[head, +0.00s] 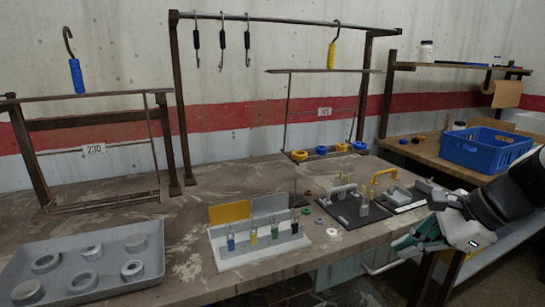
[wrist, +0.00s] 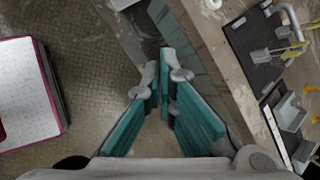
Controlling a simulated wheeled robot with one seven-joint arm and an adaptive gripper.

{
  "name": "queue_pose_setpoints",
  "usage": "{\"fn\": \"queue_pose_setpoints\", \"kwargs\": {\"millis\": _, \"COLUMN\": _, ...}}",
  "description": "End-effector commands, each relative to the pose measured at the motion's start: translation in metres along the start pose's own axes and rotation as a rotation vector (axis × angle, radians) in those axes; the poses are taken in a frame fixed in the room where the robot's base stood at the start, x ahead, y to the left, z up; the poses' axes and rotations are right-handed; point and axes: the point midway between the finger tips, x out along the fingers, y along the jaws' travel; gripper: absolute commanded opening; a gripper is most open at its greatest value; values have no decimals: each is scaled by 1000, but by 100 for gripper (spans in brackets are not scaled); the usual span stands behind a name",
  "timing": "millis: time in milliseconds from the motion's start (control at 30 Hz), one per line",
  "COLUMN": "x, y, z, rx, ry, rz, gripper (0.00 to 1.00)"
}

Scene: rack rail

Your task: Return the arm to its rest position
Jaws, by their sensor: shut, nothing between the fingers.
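My gripper (head: 408,241) is at the right in the head view, off the front edge of the workbench (head: 185,235). In the wrist view its teal fingers (wrist: 168,75) come together at the tips, shut with nothing between them. The fingers hang over the tiled floor (wrist: 85,80), beside the bench edge. My dark arm reaches in from the right side of the head view. The rest of the arm is out of frame.
Dark boards with handles (head: 352,206) lie on the bench near my gripper. A blue crate (head: 485,147) stands on the right-hand bench. A padlock stand (head: 258,240) and a grey tray (head: 85,280) are further left. A white, pink-edged object (wrist: 28,95) shows over the floor.

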Motion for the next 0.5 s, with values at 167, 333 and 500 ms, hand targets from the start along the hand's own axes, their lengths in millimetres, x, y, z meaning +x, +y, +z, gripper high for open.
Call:
{"fn": "queue_pose_setpoints", "kwargs": {"millis": 167, "x": -15, "y": 70, "z": 67, "rx": -494, "ry": 23, "rz": 172, "gripper": 0}}
{"fn": "queue_pose_setpoints", "kwargs": {"millis": 333, "x": -35, "y": 139, "z": 92, "rx": -937, "ry": 54, "rz": 337, "gripper": 0}}
{"fn": "queue_pose_setpoints", "kwargs": {"millis": 500, "x": -55, "y": 188, "z": 91, "rx": -1272, "ry": 89, "rz": 470, "gripper": 0}}
